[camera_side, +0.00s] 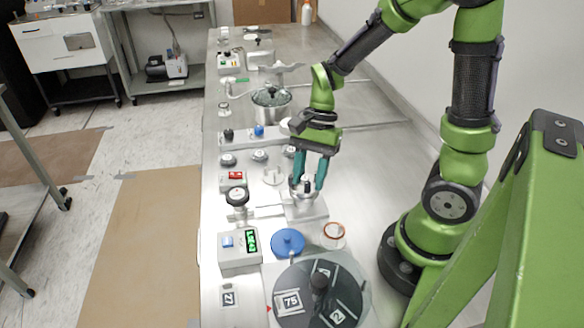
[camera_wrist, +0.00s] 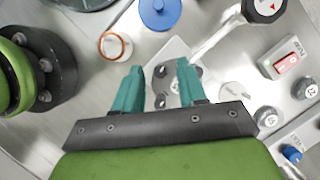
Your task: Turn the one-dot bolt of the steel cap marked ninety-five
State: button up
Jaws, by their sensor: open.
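My gripper (camera_side: 309,184) is open, its two teal fingers pointing down on either side of a small steel piece with a dark top (camera_side: 305,190). This stands on a pale metal block (camera_side: 306,212), which also shows in the wrist view (camera_wrist: 178,52). In the wrist view my gripper (camera_wrist: 159,68) has its fingertips apart over the block, with several dark round bolt heads between and around them. I cannot read the ninety-five mark or tell which bolt has one dot. I cannot tell whether the fingers touch the steel piece.
A blue lid (camera_side: 288,242), an orange-rimmed jar (camera_side: 334,232) and a dark disc labelled 75 (camera_side: 345,278) are in front. A box with a green display (camera_side: 240,252), a black knob (camera_side: 237,197) and a red switch (camera_side: 235,176) stand left. A pot (camera_side: 271,112) is behind.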

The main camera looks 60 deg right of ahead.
jog(key=v, duration=1.6)
jog(key=shift+r, duration=0.2)
jog(key=n+h, duration=0.5)
jog(key=n, duration=0.7)
send_over(308, 183)
jog(key=shift+t, duration=0.4)
notch_tip(308, 183, down, 16)
jog(key=shift+r, duration=0.1)
